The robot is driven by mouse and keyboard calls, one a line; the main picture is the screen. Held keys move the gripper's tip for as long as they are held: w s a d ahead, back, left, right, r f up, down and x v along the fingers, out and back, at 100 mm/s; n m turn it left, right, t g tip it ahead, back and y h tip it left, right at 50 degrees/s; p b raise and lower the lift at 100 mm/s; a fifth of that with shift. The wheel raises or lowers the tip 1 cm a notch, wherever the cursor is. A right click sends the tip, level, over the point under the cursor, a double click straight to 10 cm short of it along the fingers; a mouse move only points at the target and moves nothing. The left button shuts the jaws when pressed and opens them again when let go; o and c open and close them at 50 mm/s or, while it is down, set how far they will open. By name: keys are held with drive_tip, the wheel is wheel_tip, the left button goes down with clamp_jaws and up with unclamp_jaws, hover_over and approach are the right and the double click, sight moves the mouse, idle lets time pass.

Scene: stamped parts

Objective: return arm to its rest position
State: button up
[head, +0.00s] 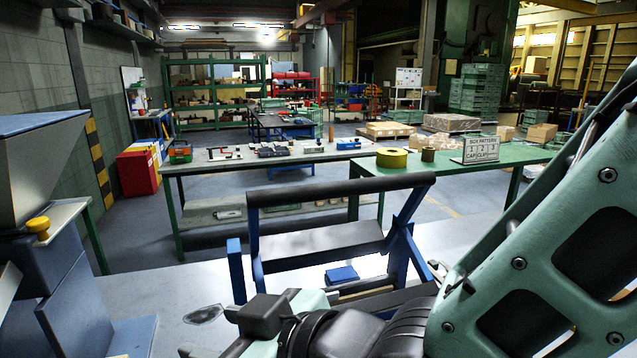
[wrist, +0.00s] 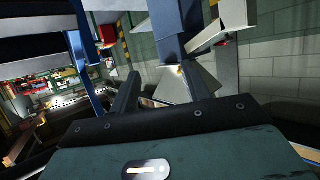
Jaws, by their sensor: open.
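My teal arm comes in from the right of the head view, its large link filling the right side and its dark wrist low in the centre. My gripper (head: 210,332) is at the bottom of the head view, pointing left over the grey table (head: 170,290). In the wrist view the two dark fingers of my gripper (wrist: 160,88) stand apart with nothing held between them. The lower part of the gripper is cut off by the frame edge in the head view.
A blue machine (head: 70,290) with a yellow knob (head: 39,228) stands at the left. A blue frame with a dark top bar (head: 340,190) stands close behind my wrist. A dark flat patch (head: 203,313) lies on the table. Green-legged benches stand farther back.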

drive_tip(key=s+d+f+m+g+h, duration=0.2)
drive_tip(key=d+h, duration=0.3)
drive_tip(key=d, duration=0.7)
drive_tip(key=s+d+f+m+g+h, duration=0.2)
drive_tip(key=s+d+f+g+h, duration=0.2)
drive_tip(key=d, duration=0.8)
drive_tip(key=shift+f+g+h, duration=0.3)
drive_tip(key=shift+f+h, duration=0.3)
drive_tip(key=shift+h, duration=0.6)
